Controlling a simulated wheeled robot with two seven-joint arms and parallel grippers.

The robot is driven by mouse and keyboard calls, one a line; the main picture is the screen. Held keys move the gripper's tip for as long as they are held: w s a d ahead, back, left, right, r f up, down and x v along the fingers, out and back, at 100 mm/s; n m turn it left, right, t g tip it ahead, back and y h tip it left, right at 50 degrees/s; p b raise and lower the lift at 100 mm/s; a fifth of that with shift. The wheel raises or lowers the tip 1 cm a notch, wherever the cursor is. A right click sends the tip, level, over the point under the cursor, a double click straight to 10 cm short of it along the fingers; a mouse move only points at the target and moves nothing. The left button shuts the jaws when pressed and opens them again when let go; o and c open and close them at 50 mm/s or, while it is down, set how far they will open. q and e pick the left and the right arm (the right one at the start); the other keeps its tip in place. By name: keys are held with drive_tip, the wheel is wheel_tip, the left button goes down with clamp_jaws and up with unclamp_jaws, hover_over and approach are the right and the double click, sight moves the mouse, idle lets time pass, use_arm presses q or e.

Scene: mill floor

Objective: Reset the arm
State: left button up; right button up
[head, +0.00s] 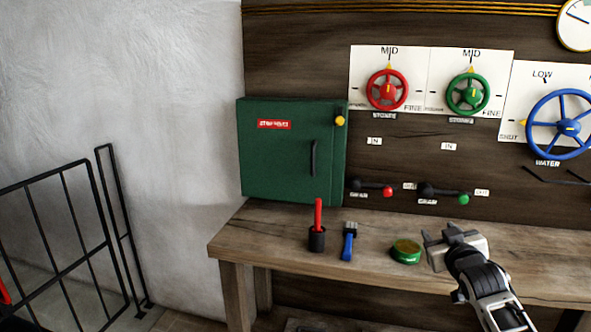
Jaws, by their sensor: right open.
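My right gripper (432,246) is open and empty. It hangs above the wooden bench, just right of a round green tin (406,252), and appears apart from it. My right arm comes in from the lower right corner. My left gripper is not in view.
On the wooden bench (240,243) stand a black holder with a red handle (318,225) and a blue-handled brush (348,243). Behind are a green cabinet (275,165), red (387,90), green (468,94) and blue (560,124) handwheels, and two levers. A black railing (60,240) stands left.

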drive_tip(key=s+a+f+g+y, duration=0.2)
drive_tip(key=s+a+f, duration=0.45)
drive_tip(key=f, duration=0.45)
drive_tip(key=s+a+f+g+y, duration=0.1)
drive_tip(key=s+a+f, duration=0.3)
drive_tip(key=s, duration=0.6)
drive_tip(key=s+a+f+g+y, duration=0.1)
drive_tip(key=s+a+f, duration=0.3)
drive_tip(key=s, duration=0.6)
drive_tip(key=s+a+f+g, duration=0.2)
drive_tip(key=s+a+f, duration=0.2)
drive_tip(key=s, duration=0.6)
drive_tip(key=shift+s+a+f+y, duration=0.2)
drive_tip(key=shift+s+f+y, duration=0.1)
drive_tip(key=shift+f+y, duration=0.15)
